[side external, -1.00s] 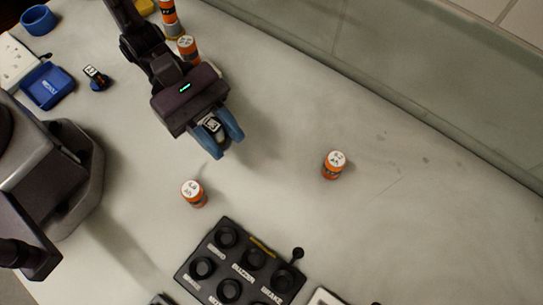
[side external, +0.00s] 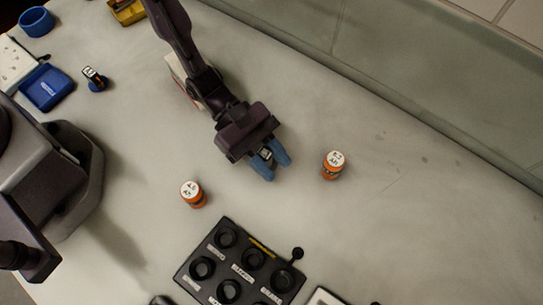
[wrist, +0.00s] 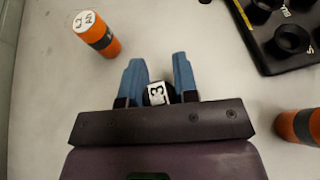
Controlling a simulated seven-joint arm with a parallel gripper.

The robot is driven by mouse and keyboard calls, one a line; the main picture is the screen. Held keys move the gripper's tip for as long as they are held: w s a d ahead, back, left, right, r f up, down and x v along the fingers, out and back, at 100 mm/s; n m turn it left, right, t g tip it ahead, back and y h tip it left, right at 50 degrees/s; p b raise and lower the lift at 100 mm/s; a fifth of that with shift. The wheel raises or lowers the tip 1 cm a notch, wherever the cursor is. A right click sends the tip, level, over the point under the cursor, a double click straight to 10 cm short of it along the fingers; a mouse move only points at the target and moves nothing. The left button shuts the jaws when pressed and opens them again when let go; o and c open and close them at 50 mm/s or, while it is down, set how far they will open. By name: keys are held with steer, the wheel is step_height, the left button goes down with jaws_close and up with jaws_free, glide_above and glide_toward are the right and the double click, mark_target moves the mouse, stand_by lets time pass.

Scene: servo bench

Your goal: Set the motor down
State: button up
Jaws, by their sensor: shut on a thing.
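My gripper (side external: 275,168) has two blue fingers shut on a small dark motor (side external: 266,155) with a white label. In the wrist view, the motor (wrist: 157,93) sits between the fingers of my gripper (wrist: 158,62), near their roots, and its label faces the camera. My gripper is over the bare bench, between two orange cylinders. I cannot tell whether the motor touches the bench.
An orange cylinder (side external: 333,165) stands close to the right of my gripper, another (side external: 194,194) to its lower left. A black block with round sockets (side external: 242,262) lies below. A blue tray (side external: 46,87), blue ring (side external: 37,21) and yellow tray (side external: 128,10) are upper left. The bench's right side is clear.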

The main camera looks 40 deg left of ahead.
steer(key=shift+f, duration=0.1)
steer(key=o, duration=0.9)
steer(key=shift+o, duration=0.2)
steer(key=shift+a+r, duration=0.1)
steer(key=shift+r, duration=0.1)
steer(key=v, duration=0.4)
steer(key=shift+w+a+r, duration=0.1)
steer(key=shift+a, duration=0.25)
step_height(320, 180, up, 7)
steer(key=shift+a, duration=0.1)
